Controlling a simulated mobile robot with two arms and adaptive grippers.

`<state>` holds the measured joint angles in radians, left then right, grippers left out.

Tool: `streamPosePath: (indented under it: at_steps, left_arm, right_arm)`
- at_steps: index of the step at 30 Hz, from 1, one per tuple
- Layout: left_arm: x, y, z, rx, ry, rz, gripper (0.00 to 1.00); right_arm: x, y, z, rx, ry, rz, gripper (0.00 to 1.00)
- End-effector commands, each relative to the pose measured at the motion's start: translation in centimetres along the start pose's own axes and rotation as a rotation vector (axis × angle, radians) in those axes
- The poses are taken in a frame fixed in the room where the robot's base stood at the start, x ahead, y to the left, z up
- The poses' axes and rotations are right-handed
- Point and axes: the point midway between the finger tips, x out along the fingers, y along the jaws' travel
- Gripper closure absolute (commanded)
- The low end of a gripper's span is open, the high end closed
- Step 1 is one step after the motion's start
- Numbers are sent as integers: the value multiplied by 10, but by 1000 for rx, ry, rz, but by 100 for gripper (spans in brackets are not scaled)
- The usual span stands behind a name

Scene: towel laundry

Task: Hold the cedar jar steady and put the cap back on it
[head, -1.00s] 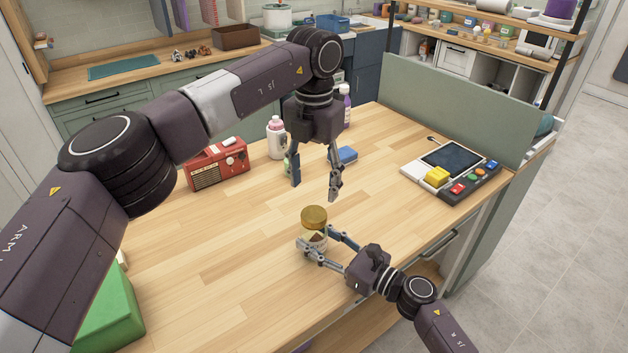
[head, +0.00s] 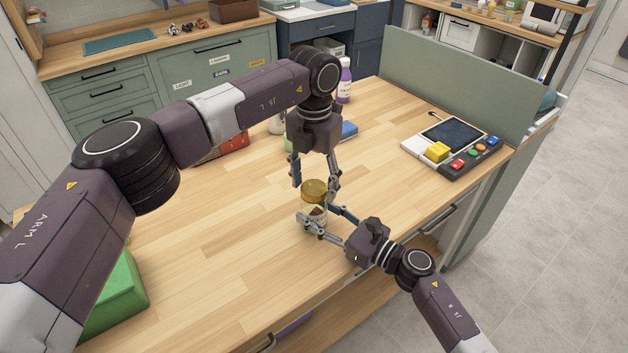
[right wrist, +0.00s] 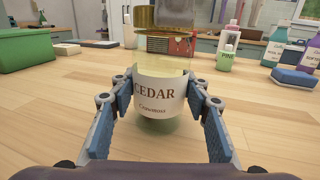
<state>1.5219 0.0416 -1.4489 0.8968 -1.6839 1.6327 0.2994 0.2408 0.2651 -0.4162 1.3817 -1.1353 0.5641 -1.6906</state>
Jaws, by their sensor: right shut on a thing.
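The cedar jar (head: 316,221) stands upright on the wooden table; its CEDAR label (right wrist: 158,98) faces the right wrist camera. My right gripper (head: 320,222) is shut on the jar, with one finger on each side in the right wrist view. The gold cap (head: 314,188) is over the jar's mouth; it also shows at the top of the right wrist view (right wrist: 158,17). I cannot tell whether it touches the rim. My left gripper (head: 315,186) points down with its fingers spread beside and behind the cap. It looks open, and contact with the cap is not clear.
A red radio (head: 232,143) is partly hidden behind my left arm. A blue sponge (head: 349,130) and a purple bottle (head: 344,80) stand behind the left gripper. A button console (head: 450,145) is at right, a green box (head: 118,290) at front left.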

Motion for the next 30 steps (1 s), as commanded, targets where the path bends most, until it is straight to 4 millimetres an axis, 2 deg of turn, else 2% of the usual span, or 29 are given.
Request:
streamPosePath:
  at_steps: [2,11,16,17,21,22,30]
  left_arm:
    - [0,0,0,0,0,0,53]
    - [0,0,0,0,0,0,86]
    - [0,0,0,0,1,0,88]
    - [0,0,0,0,1,0,57]
    - [0,0,0,0,0,0,41]
    - [0,0,0,0,0,0,39]
    - [-1,0,0,0,0,0,39]
  right_arm:
    - [0,0,0,0,0,0,100]
    - [0,0,0,0,0,0,100]
    - [0,0,0,0,0,0,100]
    - [0,0,0,0,0,0,100]
    - [0,0,0,0,0,0,100]
    - [0,0,0,0,0,0,100]
    - [0,0,0,0,0,0,100]
